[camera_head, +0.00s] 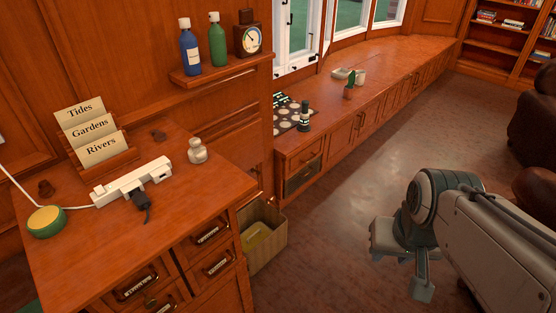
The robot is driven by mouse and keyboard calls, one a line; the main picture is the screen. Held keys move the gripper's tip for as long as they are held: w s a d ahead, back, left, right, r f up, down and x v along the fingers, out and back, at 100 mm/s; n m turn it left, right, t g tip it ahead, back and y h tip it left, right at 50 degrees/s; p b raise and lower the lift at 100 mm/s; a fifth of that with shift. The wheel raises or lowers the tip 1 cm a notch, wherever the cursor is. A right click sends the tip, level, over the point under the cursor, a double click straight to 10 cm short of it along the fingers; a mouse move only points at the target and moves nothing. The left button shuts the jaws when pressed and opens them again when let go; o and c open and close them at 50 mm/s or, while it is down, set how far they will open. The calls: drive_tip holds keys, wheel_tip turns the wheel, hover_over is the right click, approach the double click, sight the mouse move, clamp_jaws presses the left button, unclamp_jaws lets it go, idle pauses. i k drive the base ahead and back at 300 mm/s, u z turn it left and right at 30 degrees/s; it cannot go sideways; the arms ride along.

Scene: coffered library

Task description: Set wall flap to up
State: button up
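On the wall below the small shelf, a wooden panel with a projecting upper edge (236,135) hangs flat and upright against the wall. It looks like the wall flap in a lowered position, but its wood matches the wall and its hinge and lower part are hard to make out. The desk corner stands in front of its lower part. My gripper (405,272) is at the lower right, over the floor, well apart from the panel. Its two fingers are spread apart with nothing between them.
The desk (190,210) bears a card holder, power strip, glass jar and yellow-green round object. A bin (268,240) stands beside it. The floor (345,200) between the window bench and my arm is clear.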

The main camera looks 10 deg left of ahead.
sight(242, 147)
drive_tip(key=z, duration=0.75)
drive_tip(key=i, duration=2.85)
drive_tip(key=u, duration=3.75)
drive_tip(key=i, duration=0.95)
drive_tip(key=z, duration=0.05)
